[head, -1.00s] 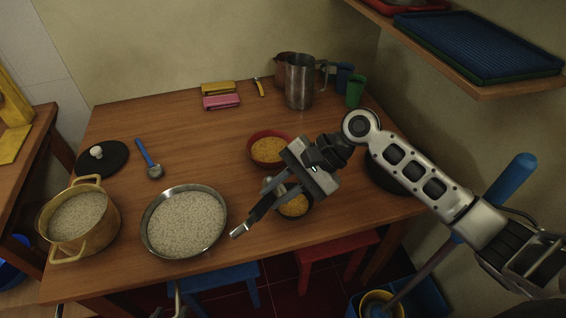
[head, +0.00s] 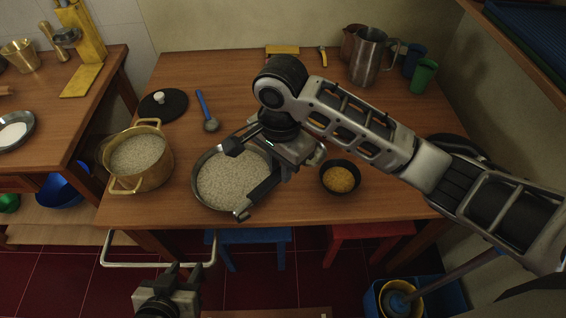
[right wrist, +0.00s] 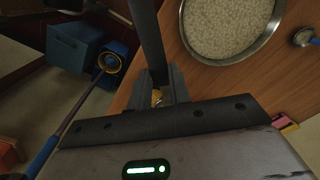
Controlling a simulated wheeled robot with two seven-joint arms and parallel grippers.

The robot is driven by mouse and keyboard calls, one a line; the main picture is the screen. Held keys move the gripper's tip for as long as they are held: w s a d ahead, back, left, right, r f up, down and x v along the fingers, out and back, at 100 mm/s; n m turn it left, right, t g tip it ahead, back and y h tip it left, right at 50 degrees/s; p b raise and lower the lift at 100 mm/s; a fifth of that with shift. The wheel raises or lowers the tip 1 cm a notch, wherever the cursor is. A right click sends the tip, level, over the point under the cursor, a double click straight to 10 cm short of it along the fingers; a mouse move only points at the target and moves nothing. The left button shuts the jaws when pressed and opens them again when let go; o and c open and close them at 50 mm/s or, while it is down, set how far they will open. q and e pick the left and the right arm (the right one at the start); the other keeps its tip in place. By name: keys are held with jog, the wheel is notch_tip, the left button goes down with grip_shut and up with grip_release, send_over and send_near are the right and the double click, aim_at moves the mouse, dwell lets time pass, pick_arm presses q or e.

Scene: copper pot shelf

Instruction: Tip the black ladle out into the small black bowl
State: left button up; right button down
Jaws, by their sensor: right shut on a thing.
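The small black bowl (head: 341,190) stands on the table's front part, holding yellow-orange grains. My right gripper (head: 250,180) is above the wide metal pan of pale grains (head: 228,188), left of the bowl. It is shut on what looks like the black ladle's handle, a dark bar (right wrist: 146,35) in the right wrist view. The ladle's cup and any contents cannot be made out. My left gripper (head: 184,270) is low in front of the table, with its fingers apart and empty.
A brass pot of pale grains (head: 142,181), a black lid (head: 163,105) and a blue-handled ladle (head: 206,110) are on the left. A metal pitcher (head: 367,62) and a green cup (head: 423,76) stand at the back right. Two stools are under the table's front edge.

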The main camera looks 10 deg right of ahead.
dwell(0.3)
jog(key=shift+r, duration=3)
jog(key=shift+d, duration=0.1)
